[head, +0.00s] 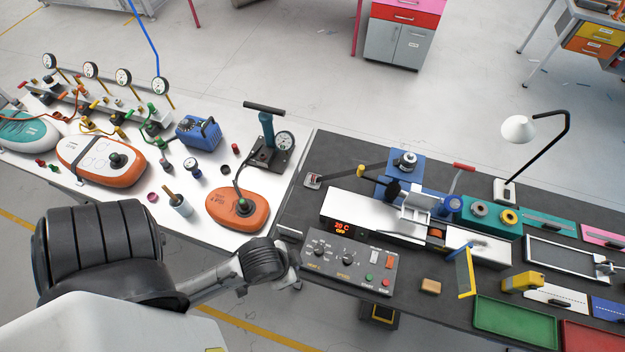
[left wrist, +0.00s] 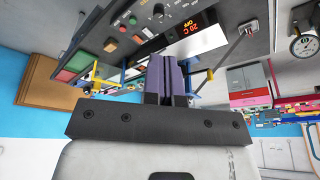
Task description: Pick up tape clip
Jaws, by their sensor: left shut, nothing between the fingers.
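I cannot tell for certain which small part is the tape clip. In the head view, a yellow clip-like piece (head: 522,282) lies on the dark bench to the right. A blue and yellow upright frame (head: 466,272) stands left of it. My left gripper (left wrist: 168,60) shows in the left wrist view with its purple fingers shut together and nothing between them. In the head view it is mostly hidden behind my wrist, near the left front edge of the dark bench, well apart from both pieces. My right gripper is in neither view.
A control box (head: 350,262) with knobs and a red display stands on the dark bench near my left wrist. A long white machine (head: 370,215) lies behind it. A green tray (head: 513,327) is at the front right.

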